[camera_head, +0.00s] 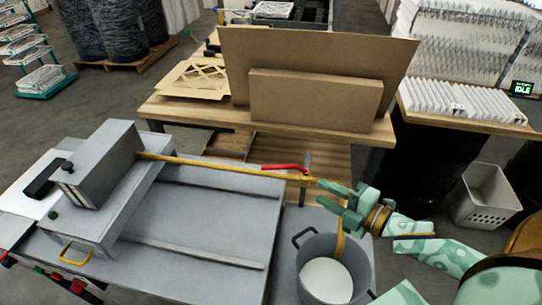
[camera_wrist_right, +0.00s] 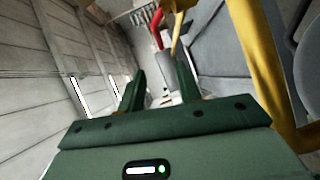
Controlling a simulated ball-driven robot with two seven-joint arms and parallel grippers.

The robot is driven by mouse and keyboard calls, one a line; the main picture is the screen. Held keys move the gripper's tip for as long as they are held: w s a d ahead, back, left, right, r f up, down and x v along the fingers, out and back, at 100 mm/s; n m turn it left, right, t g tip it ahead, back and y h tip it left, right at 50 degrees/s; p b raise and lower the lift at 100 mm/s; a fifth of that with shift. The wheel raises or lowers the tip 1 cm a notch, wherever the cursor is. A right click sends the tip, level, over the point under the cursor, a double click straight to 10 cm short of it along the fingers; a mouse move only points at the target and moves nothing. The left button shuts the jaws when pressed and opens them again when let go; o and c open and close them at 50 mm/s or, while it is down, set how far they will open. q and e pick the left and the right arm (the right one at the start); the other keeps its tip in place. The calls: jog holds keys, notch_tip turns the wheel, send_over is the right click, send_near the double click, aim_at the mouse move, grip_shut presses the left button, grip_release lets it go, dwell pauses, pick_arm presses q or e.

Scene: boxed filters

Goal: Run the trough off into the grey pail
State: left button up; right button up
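The grey pail (camera_head: 303,268) stands at the lower middle of the head view, a pale round surface inside it; I cannot tell whether that is liquid. A yellow strip (camera_head: 340,243) crosses its rim. A yellow pipe (camera_head: 210,165) runs over a broad grey unit (camera_head: 205,215), perhaps the trough, to a tap with a red lever (camera_head: 285,168). The lever lies along the pipe. It also shows in the right wrist view (camera_wrist_right: 157,28). My right gripper (camera_head: 328,195) is open and empty, just right of the tap's end. My left gripper is out of view.
A wooden table (camera_head: 190,113) with cardboard pieces (camera_head: 315,97) stands behind the tap. A perforated grey bin (camera_head: 487,200) is on the floor at right. A table of white pleated filters (camera_head: 465,100) stands at back right.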

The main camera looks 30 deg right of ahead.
aim_at(275, 166)
jog(key=x, duration=1.6)
jog(key=shift+w+r+b, duration=0.1)
jog(key=shift+b, duration=0.3)
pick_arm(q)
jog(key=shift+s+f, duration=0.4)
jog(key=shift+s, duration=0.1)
pick_arm(e)
grip_shut()
